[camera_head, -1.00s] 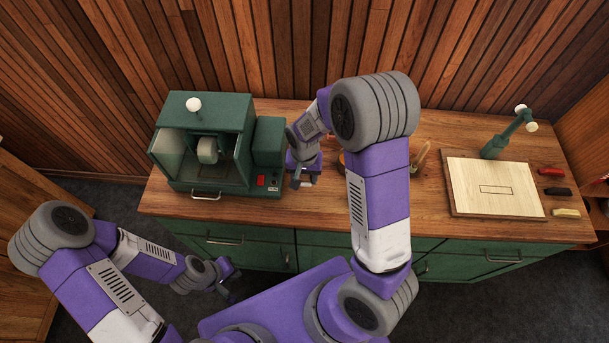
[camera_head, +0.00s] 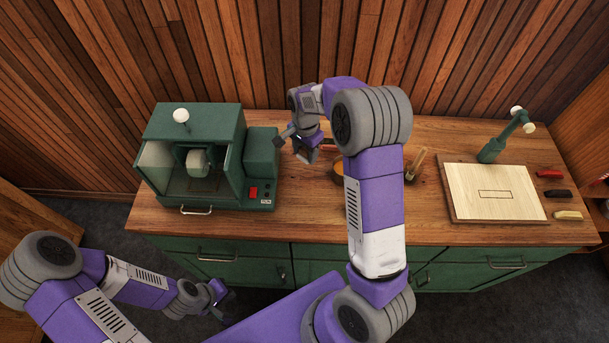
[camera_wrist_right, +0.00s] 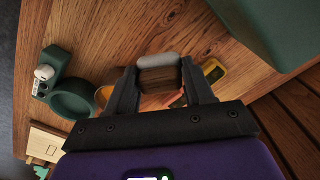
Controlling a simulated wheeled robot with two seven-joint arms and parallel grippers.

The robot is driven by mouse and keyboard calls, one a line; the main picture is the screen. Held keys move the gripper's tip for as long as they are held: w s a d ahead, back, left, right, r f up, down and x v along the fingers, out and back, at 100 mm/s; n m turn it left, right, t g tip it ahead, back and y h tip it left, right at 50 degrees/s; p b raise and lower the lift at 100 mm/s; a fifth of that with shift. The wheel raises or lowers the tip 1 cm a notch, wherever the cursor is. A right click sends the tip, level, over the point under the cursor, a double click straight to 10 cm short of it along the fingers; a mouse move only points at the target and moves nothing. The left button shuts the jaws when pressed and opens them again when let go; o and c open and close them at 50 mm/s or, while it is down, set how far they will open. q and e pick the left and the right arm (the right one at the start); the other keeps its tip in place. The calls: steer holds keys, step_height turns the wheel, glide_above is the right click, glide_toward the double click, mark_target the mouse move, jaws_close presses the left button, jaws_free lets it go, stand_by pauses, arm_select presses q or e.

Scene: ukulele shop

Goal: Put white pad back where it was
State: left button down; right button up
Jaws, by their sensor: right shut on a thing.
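The white pad (camera_wrist_right: 157,61) shows in the right wrist view as a pale rounded strip on a brown wooden block. My right gripper (camera_wrist_right: 158,78) is shut on it, with one finger on each side. In the head view my right gripper (camera_head: 307,155) is over the bench, just right of the green machine. The pad is too small to make out there, partly hidden by the gripper. My left gripper (camera_head: 222,297) hangs low in front of the bench, away from everything; its fingers are too small to judge.
The green machine (camera_head: 262,157) with a wheel stands on the left of the wooden bench (camera_head: 300,222). A pale board (camera_head: 492,191), a green lamp-like stand (camera_head: 497,150) and small coloured blocks are on the right. A green round dish (camera_wrist_right: 72,98) and a yellow item (camera_wrist_right: 213,70) show in the wrist view.

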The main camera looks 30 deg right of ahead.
mark_target(307, 171)
steer(key=shift+w+d+r+m, duration=0.1)
steer(key=shift+w+d+m, duration=0.3)
steer(key=shift+d, duration=0.1)
steer(key=shift+d+f, duration=0.1)
steer(key=shift+f, duration=0.2)
step_height(307, 171, down, 9)
steer(key=shift+r, duration=0.1)
steer(key=shift+w, duration=0.1)
steer(key=shift+f+b, duration=0.2)
steer(key=shift+b, duration=0.1)
steer(key=o, duration=0.5)
steer(key=shift+f, duration=0.15)
steer(key=o, duration=0.5)
